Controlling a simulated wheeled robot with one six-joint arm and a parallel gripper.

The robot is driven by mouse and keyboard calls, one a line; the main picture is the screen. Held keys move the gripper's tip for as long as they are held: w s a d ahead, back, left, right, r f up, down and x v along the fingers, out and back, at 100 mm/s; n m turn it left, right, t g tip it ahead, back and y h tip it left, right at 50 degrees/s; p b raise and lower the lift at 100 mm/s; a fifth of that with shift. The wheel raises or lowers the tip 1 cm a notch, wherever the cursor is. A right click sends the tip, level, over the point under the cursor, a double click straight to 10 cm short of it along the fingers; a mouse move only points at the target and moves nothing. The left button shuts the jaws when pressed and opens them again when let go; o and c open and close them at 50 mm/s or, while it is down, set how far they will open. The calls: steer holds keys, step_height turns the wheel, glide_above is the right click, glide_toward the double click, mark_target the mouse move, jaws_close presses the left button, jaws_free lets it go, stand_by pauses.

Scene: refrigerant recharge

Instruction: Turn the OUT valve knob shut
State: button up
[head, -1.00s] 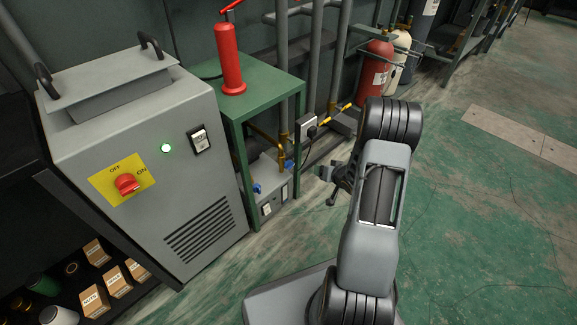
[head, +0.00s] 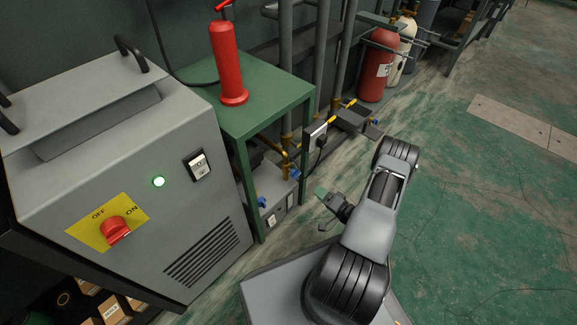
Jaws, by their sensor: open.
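Two small blue valve knobs show on a low grey unit (head: 270,190) under the green table. One blue knob (head: 261,202) is at its front left, the other blue knob (head: 293,174) at its back right beside brass pipework. I cannot read which is OUT, nor tell how far either is turned. My gripper (head: 324,209) is open and empty, to the right of the unit over the floor. It is apart from both knobs.
A green table (head: 285,105) with a red cylinder (head: 228,65) on it stands over the unit, its legs near the knobs. A grey cabinet (head: 180,225) with a red switch (head: 115,229) is at left. Floor at right is clear.

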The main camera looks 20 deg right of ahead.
mark_target(297, 175)
steer(key=b+x, duration=0.4)
steer(key=x, duration=0.8)
steer(key=shift+w+a+f, duration=0.1)
steer(key=shift+w, duration=0.2)
steer(key=shift+x, duration=0.8)
steer(key=c, duration=0.9)
steer(key=shift+o, duration=0.2)
steer(key=shift+n, duration=0.8)
steer(key=o, duration=0.9)
steer(key=shift+c, duration=0.2)
